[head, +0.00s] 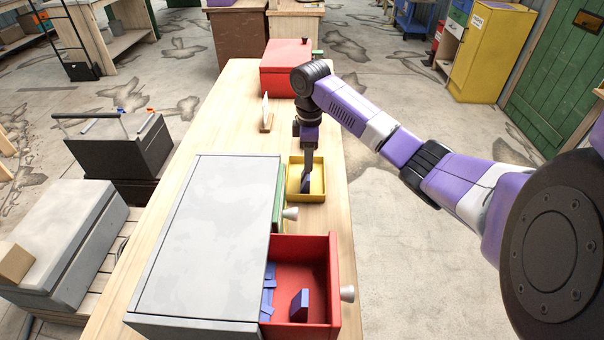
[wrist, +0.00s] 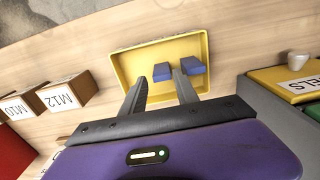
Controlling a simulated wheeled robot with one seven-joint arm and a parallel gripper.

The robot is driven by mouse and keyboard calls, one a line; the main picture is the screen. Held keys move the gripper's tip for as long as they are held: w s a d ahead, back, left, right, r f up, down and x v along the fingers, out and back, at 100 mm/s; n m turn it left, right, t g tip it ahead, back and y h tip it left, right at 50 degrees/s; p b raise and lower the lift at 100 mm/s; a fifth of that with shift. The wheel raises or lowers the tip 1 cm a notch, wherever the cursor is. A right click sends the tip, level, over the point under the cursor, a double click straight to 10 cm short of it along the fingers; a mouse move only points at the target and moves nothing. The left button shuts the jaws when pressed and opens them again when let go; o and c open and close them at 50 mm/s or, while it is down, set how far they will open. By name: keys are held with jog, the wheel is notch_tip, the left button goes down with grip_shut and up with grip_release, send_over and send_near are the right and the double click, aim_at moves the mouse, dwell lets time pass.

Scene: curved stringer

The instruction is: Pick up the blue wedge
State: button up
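Two small blue-violet blocks lie in the yellow tray in the wrist view: a left block (wrist: 162,72) and a right block (wrist: 193,66). I cannot tell which is the blue wedge. My gripper (wrist: 160,78) is open over the tray, its fingers apart. The left block shows between the fingertips, the right one just right of the right finger. Contact with either cannot be told. In the head view my gripper (head: 308,170) points down into the yellow tray (head: 317,199), largely hiding the blocks. A thicker blue block (head: 299,306) stands in the open red drawer (head: 318,255).
Several flat blue pieces (head: 267,292) lie in the red drawer. A grey-topped cabinet (head: 205,235) with a slightly open green drawer (head: 280,195) stands close to the tray. A red box (head: 284,70) is farther back. Boxes labelled M12 (wrist: 68,95) and M10 stand left in the wrist view.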

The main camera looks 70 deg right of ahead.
jog(key=shift+w+a+f+p, duration=0.15)
jog(key=shift+f+p, duration=0.15)
jog(key=shift+f, duration=1.2)
jog(key=shift+a+f+p, duration=0.1)
jog(key=shift+f+p, duration=0.2)
jog(key=shift+f, duration=1.15)
jog(key=shift+c, duration=0.3)
grip_shut()
